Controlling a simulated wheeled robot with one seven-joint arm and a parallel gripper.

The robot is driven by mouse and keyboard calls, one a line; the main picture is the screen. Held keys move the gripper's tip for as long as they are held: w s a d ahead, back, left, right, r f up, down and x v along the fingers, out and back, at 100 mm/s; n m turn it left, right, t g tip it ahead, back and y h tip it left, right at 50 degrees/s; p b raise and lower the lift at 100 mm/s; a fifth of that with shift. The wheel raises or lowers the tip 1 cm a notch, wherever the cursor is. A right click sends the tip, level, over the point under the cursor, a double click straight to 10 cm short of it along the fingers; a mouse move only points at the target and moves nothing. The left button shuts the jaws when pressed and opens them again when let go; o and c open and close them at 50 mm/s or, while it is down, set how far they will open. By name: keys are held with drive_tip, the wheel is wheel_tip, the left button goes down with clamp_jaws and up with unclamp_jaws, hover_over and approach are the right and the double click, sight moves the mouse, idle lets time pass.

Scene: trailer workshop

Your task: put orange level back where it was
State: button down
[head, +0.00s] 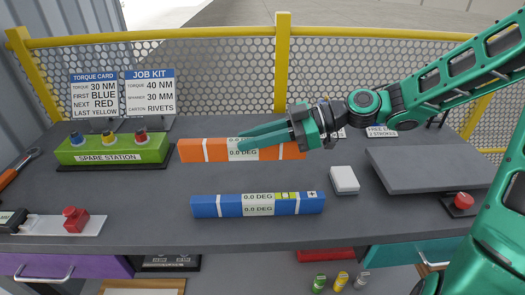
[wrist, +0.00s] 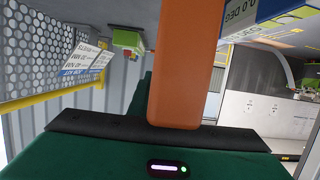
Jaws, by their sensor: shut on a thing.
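The orange level (head: 205,150) lies lengthwise across the back middle of the bench, its display reading 0.0 DEG. My gripper (head: 243,143) reaches in from the right with its green fingers shut on the orange level, hiding part of its face and top. In the wrist view the orange level (wrist: 183,70) fills the middle, running away from the gripper's black-edged palm. Whether its underside touches the bench I cannot tell. A blue level (head: 207,206) lies in front of it, roughly parallel and apart; it also shows at the upper right in the wrist view (wrist: 240,14).
A green spare station (head: 110,150) with several knobs stands left, below the torque card (head: 95,97) and job kit card (head: 150,95). A white box (head: 344,180) and grey raised plate (head: 425,168) are right. Red buttons sit near both sides. Bench between the levels is clear.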

drive_tip(key=shift+w+d+f, duration=0.5)
drive_tip(key=shift+w+f, duration=0.55)
drive_tip(key=shift+f, duration=0.35)
drive_tip(key=shift+w+d+f, duration=0.55)
drive_tip(key=shift+w+f, duration=0.5)
drive_tip(key=shift+f, duration=0.3)
drive_tip(key=shift+w+d+f, duration=0.5)
drive_tip(key=shift+w+f, duration=0.55)
drive_tip(key=shift+f, duration=0.35)
drive_tip(key=c, duration=1.6)
unclamp_jaws()
drive_tip(key=shift+f, duration=0.1)
drive_tip(key=shift+d, duration=0.1)
drive_tip(key=v, duration=1)
drive_tip(key=shift+d+r, duration=0.25)
drive_tip(key=shift+d, duration=0.1)
drive_tip(key=shift+d+r, duration=0.2)
drive_tip(key=shift+d, duration=0.3)
